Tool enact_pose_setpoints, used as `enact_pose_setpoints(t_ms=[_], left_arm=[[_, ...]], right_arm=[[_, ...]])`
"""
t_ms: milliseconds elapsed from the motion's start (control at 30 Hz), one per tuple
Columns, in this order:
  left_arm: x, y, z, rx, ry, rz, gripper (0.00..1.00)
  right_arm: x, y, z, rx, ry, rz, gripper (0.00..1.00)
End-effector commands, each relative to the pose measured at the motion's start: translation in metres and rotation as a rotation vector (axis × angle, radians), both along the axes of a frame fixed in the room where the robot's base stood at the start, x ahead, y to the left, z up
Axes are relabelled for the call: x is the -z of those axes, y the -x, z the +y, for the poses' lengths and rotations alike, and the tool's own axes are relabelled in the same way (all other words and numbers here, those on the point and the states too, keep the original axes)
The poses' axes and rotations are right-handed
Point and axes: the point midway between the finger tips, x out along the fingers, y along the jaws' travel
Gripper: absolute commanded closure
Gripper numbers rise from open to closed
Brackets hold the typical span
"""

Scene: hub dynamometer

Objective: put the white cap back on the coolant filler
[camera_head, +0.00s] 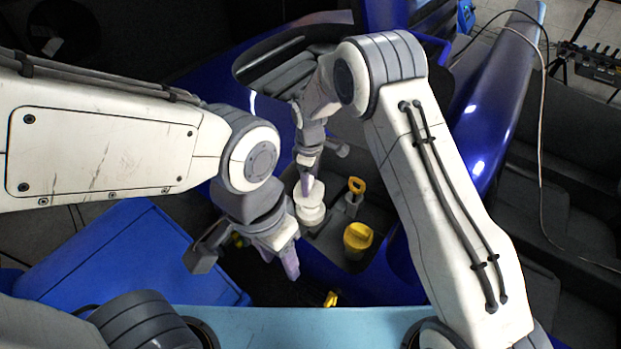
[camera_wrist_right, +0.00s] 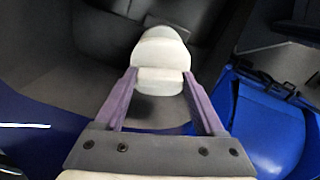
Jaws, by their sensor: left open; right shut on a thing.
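The white cap (camera_head: 308,193) is in my right gripper (camera_head: 308,178), which is shut on it and points down in the head view. In the right wrist view, a pale block of the cap (camera_wrist_right: 160,80) sits between the two purple fingers, with a wider rounded white part beyond it. In the head view a white stepped shape shows directly under the fingers; the coolant filler's opening is hidden there, and I cannot tell whether the cap touches it. My left gripper (camera_head: 284,262) is open and empty, below and left of the cap.
A yellow round cap (camera_head: 357,237) and a yellow-topped handle (camera_head: 356,187) stand close right of the white cap in the dark bay. Blue bodywork (camera_head: 485,125) surrounds the bay. A blue box (camera_head: 130,255) is at lower left, and a light blue surface (camera_head: 290,320) at the bottom.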

Motion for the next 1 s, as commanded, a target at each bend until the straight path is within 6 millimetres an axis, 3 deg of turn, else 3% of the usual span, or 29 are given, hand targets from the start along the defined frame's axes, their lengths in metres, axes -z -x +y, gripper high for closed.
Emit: enact_pose_setpoints(t_ms=[100,333,1000], left_arm=[[0.014,0.000,0.000,0.000,0.000,0.000,0.50],[0.029,0.000,0.000,0.000,0.000,0.000,0.50],[0.029,0.000,0.000,0.000,0.000,0.000,0.50]], right_arm=[[0.018,0.000,-0.002,0.003,0.000,0.000,0.85],[0.038,0.000,-0.002,0.004,0.000,0.000,0.85],[0.039,0.000,-0.002,0.004,0.000,0.000,0.85]])
